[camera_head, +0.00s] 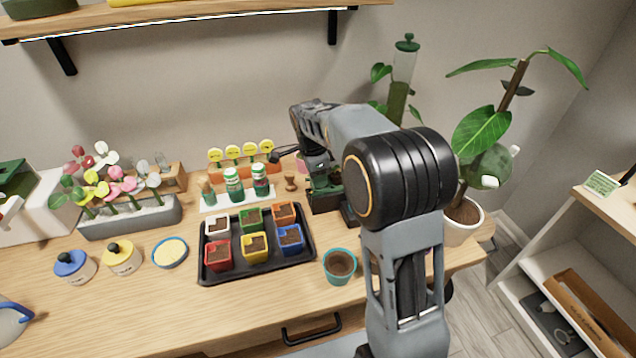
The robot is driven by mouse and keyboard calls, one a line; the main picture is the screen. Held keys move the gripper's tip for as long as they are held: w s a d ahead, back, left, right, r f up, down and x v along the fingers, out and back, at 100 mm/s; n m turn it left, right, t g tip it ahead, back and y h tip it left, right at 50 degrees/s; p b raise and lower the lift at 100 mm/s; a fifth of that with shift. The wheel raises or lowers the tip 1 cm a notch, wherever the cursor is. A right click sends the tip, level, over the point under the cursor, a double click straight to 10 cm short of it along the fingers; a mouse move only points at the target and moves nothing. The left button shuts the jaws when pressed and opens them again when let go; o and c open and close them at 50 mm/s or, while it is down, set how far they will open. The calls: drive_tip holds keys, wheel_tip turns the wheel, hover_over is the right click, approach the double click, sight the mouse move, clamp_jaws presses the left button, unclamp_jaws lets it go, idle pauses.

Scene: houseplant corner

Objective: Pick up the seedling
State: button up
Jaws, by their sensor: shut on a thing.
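My arm reaches over the bench, and its wrist is at the back, near the wall. I make out no seedling standing in the pots. The black tray (208,274) holds several small coloured pots with soil. A teal pot (340,265) of soil stands right of the tray.
A dark green container (325,198) stands below my wrist. Small bottles (233,185) stand behind the tray. A grey planter of flowers (130,218) is at left, with jars (122,257) in front. A tall potted plant (462,222) stands right of my arm. A shelf (180,15) hangs above.

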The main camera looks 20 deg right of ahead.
drive_tip(key=shift+r, duration=0.1)
drive_tip(key=shift+r, duration=0.45)
wheel_tip(320, 180, up, 2)
drive_tip(key=shift+r, duration=0.2)
drive_tip(key=s+r, duration=0.3)
drive_tip(key=s, duration=0.1)
drive_tip(key=s+d+r, duration=0.1)
drive_tip(key=s+r, duration=0.2)
drive_tip(key=s, duration=0.2)
drive_tip(key=s+d+r+b, duration=0.1)
drive_tip(key=s+r, duration=0.2)
drive_tip(key=s, duration=0.2)
drive_tip(key=shift+r, duration=0.25)
drive_tip(key=shift+w+a, duration=0.1)
